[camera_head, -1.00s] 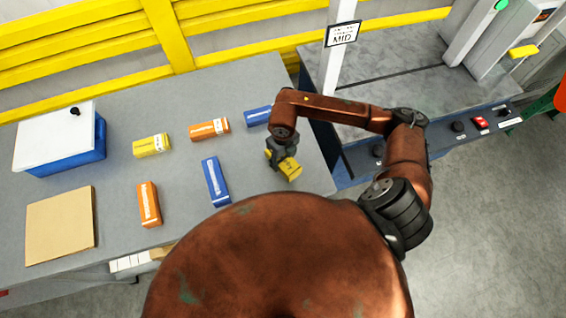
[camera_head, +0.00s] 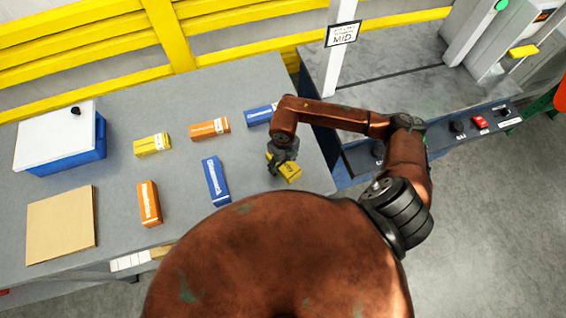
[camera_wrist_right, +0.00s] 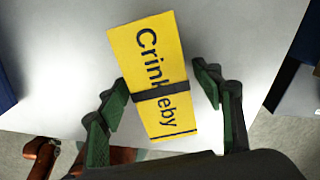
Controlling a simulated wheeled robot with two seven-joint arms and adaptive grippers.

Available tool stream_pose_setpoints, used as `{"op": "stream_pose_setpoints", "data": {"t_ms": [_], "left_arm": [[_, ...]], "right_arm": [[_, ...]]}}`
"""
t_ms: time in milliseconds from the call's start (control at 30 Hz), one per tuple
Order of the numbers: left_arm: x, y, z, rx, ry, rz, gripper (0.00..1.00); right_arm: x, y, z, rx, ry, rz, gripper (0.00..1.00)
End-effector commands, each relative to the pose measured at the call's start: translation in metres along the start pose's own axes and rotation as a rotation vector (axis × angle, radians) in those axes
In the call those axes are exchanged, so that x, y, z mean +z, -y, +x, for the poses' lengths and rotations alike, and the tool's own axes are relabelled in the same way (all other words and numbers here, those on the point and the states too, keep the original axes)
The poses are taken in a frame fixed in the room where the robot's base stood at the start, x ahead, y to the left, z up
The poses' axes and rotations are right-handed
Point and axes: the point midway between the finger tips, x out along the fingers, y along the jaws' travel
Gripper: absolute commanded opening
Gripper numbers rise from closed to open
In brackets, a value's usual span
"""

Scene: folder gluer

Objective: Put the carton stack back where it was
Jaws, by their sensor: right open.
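Several carton stacks lie on the grey table. The yellow stack (camera_head: 290,171) lies at the right, under my right gripper (camera_head: 277,167). In the right wrist view this yellow stack (camera_wrist_right: 152,80) has a dark band and lettering reading "Crinkleby" in part. The right gripper's green-padded fingers (camera_wrist_right: 165,110) are open, one on each side of its near part, with gaps visible beside it. Other stacks are blue (camera_head: 215,181), orange (camera_head: 149,204), orange (camera_head: 210,129), yellow (camera_head: 152,144) and blue (camera_head: 262,115). My left gripper is not in view.
A blue box with a white lid (camera_head: 60,140) stands at the left of the table. A brown board (camera_head: 60,225) lies in front of it. A machine with a MID sign (camera_head: 342,34) borders the table's right side. Yellow rails (camera_head: 90,50) run behind.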

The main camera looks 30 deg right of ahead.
Motion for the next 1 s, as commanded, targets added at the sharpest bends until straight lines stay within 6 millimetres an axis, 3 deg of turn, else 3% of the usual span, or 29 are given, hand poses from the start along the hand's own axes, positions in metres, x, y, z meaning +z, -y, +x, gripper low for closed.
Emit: {"op": "stream_pose_setpoints", "data": {"t_ms": [267, 700, 1000], "left_arm": [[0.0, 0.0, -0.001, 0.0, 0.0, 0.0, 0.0], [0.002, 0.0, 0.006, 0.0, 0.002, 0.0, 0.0], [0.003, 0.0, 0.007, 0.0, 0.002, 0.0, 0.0]], "right_arm": [[0.001, 0.0, -0.015, -0.001, 0.004, -0.001, 0.6], [0.001, 0.0, -0.101, -0.001, 0.003, -0.001, 0.6], [0.0, 0.0, -0.123, 0.0, 0.0, 0.0, 0.6]]}}
